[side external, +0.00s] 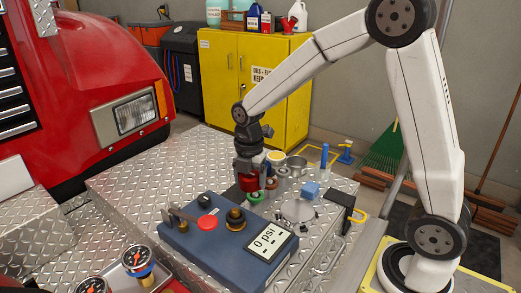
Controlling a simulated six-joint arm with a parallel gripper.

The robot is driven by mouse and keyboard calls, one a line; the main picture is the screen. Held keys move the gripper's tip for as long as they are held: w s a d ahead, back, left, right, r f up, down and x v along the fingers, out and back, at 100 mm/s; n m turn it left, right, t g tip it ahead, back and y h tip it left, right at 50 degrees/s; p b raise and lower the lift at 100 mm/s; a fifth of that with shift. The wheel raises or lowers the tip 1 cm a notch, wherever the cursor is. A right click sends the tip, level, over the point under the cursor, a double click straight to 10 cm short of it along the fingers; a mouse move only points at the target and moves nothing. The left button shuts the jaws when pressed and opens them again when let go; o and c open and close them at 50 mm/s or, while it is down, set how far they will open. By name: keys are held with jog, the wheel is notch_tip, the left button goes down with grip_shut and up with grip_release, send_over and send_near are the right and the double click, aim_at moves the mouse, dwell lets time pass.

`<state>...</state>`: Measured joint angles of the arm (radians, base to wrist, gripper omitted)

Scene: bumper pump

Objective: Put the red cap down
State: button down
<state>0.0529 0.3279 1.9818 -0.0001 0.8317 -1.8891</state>
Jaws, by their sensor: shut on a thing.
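My gripper (249,177) points down over the diamond-plate deck (140,180), behind the blue box. It is shut on a small red piece, which looks like the red cap (249,184). The cap is partly hidden by the fingers. A green ring-shaped piece (257,197) is just below and to the right of the cap. From this angle I cannot tell whether the cap touches the surface under it.
The blue box (190,245) in front carries a red round knob (207,222), a brass fitting (236,218) and a 0 PSI display (267,242). Metal cups (296,165), a blue block (309,190) and a silver disc (298,211) crowd the right. The deck's left is clear.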

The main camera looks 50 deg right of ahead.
jog(key=d, duration=0.1)
jog(key=s+d, duration=0.1)
jog(key=d, duration=0.3)
jog(key=shift+s+f, duration=0.3)
jog(key=shift+f, duration=0.1)
jog(key=shift+w, duration=0.1)
send_over(234, 196)
jog(key=s, duration=0.2)
jog(key=f, duration=0.8)
jog(key=shift+w+a, duration=0.1)
jog(key=shift+w, duration=0.15)
jog(key=shift+w+f, duration=0.55)
jog(key=shift+f, duration=0.1)
jog(key=shift+w+f, duration=0.2)
jog(key=shift+f, duration=1.6)
jog(key=shift+f, duration=0.15)
